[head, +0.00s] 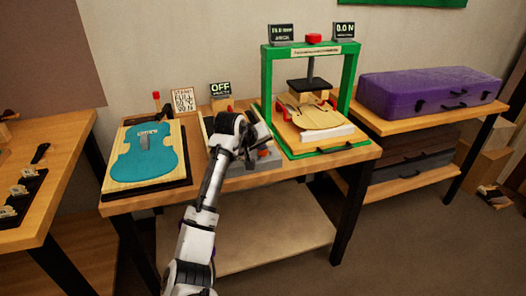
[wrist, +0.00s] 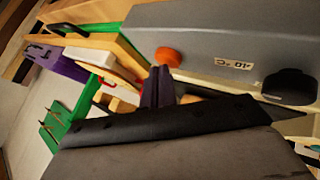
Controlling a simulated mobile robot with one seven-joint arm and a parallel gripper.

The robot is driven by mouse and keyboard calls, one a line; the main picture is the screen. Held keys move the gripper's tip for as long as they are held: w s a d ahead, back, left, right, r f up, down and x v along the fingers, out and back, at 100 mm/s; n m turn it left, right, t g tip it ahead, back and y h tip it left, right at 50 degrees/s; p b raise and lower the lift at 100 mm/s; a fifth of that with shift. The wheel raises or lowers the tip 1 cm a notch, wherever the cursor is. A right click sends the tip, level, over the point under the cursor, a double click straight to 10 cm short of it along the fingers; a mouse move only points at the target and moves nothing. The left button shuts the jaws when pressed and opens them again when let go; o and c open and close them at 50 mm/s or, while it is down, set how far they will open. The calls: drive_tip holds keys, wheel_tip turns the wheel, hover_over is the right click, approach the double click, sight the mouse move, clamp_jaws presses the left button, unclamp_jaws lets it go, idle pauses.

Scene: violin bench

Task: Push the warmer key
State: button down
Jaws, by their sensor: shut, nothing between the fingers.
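The warmer (head: 268,160) is a low grey box at the middle of the bench, partly hidden behind my arm in the head view. In the wrist view its grey face (wrist: 215,45) carries a round orange key (wrist: 167,57), a small white label (wrist: 234,64) and a black knob-like part (wrist: 288,86). A sign behind the warmer (head: 220,89) reads OFF. My gripper (head: 247,150) is over the warmer. Its dark fingers (wrist: 157,88) are shut and empty, with their tips close beside the orange key; I cannot tell whether they touch it.
A green press (head: 268,85) holding a violin plate (head: 318,117) stands just right of the warmer. A teal violin-shaped piece (head: 146,158) on a board lies to the left. A purple case (head: 430,92) rests on the right bench. Floor in front is clear.

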sight(261, 153)
drive_tip(key=shift+f, duration=0.25)
drive_tip(key=shift+r, duration=0.1)
drive_tip(key=shift+d+r+p, duration=0.1)
drive_tip(key=shift+r+p, duration=0.2)
drive_tip(key=shift+p, duration=0.4)
wheel_tip(261, 153, up, 6)
drive_tip(key=p, duration=0.6)
drive_tip(key=shift+r, duration=0.1)
